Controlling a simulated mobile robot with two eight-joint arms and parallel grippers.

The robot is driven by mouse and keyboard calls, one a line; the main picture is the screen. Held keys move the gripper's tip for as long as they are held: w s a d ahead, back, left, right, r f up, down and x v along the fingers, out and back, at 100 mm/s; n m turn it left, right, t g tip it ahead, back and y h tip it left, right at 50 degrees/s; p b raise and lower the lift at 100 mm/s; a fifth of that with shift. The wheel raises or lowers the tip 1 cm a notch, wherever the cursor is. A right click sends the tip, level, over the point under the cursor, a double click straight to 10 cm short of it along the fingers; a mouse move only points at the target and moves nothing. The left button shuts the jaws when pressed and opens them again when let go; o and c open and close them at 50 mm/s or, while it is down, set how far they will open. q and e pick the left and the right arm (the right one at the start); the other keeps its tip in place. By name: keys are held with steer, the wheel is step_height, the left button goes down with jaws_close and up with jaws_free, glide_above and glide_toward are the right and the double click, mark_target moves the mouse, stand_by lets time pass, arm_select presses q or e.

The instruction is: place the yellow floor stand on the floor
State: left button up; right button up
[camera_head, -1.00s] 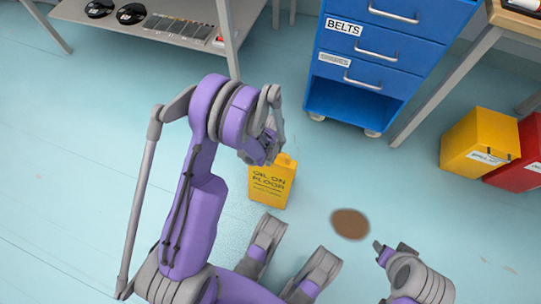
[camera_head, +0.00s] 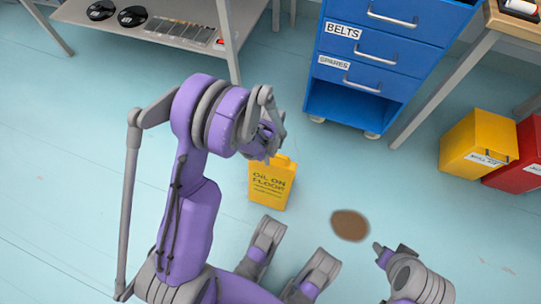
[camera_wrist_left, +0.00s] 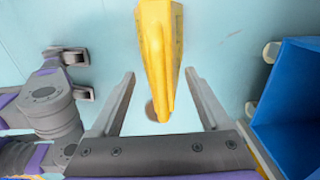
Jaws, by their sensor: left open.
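The yellow floor stand (camera_head: 268,186), lettered "OIL ON FLOOR", appears upright on the pale blue floor, left of a brown spill (camera_head: 350,225). My left gripper (camera_head: 267,150) is close above the stand and hides part of its top edge. In the left wrist view, my left gripper (camera_wrist_left: 160,76) is open, with the stand (camera_wrist_left: 160,45) seen between and beyond the fingers; no contact shows. My right gripper (camera_head: 388,249) is at the lower right, apart from the stand; its jaw opening is unclear.
A blue drawer cabinet (camera_head: 365,65) on casters stands behind. A grey shelf table (camera_head: 185,35) is at the back left. A yellow bin (camera_head: 478,142) and a red bin (camera_head: 522,160) are at the right. Floor around the spill is clear.

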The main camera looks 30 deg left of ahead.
arm_select(q)
step_height(320, 180, up, 7)
steer(key=shift+f+p, duration=0.1)
steer(key=shift+p, duration=0.7)
steer(key=s+d+r+n+t, duration=0.2)
steer(key=s+d+r+n, duration=0.1)
steer(key=s+r+n, duration=0.4)
steer(key=s+d+r+n+t, duration=0.2)
steer(key=s+d+r+n, duration=0.2)
steer(key=s+r+n, duration=0.4)
steer(key=shift+s+d+r, duration=0.2)
steer(key=shift+s+r, duration=0.35)
steer(key=shift+r, duration=0.2)
